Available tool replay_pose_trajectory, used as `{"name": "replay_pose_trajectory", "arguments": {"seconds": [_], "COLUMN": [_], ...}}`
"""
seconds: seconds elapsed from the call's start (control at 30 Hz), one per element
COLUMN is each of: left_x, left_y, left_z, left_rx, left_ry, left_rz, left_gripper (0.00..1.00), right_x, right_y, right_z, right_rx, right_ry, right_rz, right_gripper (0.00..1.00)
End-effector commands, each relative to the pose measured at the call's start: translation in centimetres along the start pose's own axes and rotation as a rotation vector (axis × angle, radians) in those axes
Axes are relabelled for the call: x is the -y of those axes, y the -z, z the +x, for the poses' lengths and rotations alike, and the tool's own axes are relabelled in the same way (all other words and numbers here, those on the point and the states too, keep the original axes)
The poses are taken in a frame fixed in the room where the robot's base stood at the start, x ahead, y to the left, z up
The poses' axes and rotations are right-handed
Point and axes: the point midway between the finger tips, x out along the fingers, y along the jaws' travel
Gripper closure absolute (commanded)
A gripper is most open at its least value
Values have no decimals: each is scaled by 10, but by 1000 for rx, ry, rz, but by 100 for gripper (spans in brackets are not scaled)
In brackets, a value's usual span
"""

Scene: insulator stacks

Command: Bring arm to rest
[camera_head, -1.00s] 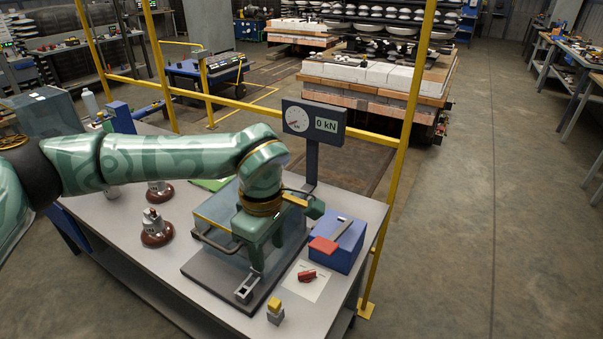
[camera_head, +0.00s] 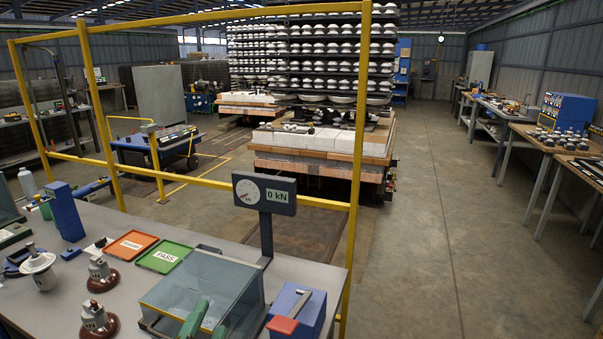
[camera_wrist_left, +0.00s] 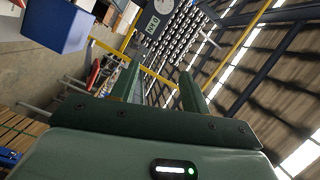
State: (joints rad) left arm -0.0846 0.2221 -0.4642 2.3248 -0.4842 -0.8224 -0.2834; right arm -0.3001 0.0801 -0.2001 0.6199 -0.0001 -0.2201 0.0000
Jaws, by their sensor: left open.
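My left gripper (camera_head: 211,315) shows at the bottom of the head view as two green fingers, in front of the clear-walled test box (camera_head: 205,285). The rest of the left arm is below the frame. In the left wrist view the two fingers (camera_wrist_left: 158,72) stand apart with nothing between them, so the gripper is open and empty. That view is tilted and shows the force gauge (camera_wrist_left: 152,20) and the roof beyond the fingers. My right gripper is in neither view.
The grey bench holds brown-based insulators (camera_head: 103,275), a white insulator (camera_head: 40,268), a red tray (camera_head: 132,245), a green PASS tray (camera_head: 163,257) and a blue box (camera_head: 298,310). The gauge (camera_head: 264,193) reads 0 kN. A yellow frame (camera_head: 353,170) stands behind the bench. The floor at right is clear.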

Motion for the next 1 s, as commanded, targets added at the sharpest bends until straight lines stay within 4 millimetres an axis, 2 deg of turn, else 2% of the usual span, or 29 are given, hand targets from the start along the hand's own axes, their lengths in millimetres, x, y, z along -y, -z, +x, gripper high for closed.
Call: {"name": "replay_pose_trajectory", "arguments": {"seconds": [0.03, 0.1, 0.2, 0.4, 0.53, 0.6, 0.77, 0.87, 0.97, 1.0], "left_x": [-20, -43, -70, -103, -118, -154, -229, -281, -339, -364], "left_y": [-33, -72, -114, -170, -196, -200, -212, -220, -231, -236], "left_z": [-14, -37, -72, -145, -194, -184, -186, -196, -215, -227], "left_rx": [122, 275, 455, 739, 898, 881, 878, 883, 900, 912], "left_ry": [-85, -188, -308, -491, -595, -634, -725, -788, -855, -884], "left_rz": [-54, -116, -175, -238, -257, -277, -330, -374, -431, -459], "left_gripper": [54, 54, 54, 54, 54, 54, 54, 54, 54, 54], "right_x": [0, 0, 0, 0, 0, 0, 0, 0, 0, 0], "right_y": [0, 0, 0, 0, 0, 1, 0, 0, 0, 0], "right_z": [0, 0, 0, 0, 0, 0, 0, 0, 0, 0], "right_rx": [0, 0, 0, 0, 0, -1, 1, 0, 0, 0], "right_ry": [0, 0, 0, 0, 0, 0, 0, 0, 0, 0], "right_rz": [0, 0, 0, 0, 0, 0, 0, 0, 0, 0], "right_gripper": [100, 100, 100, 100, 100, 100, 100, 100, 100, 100]}}
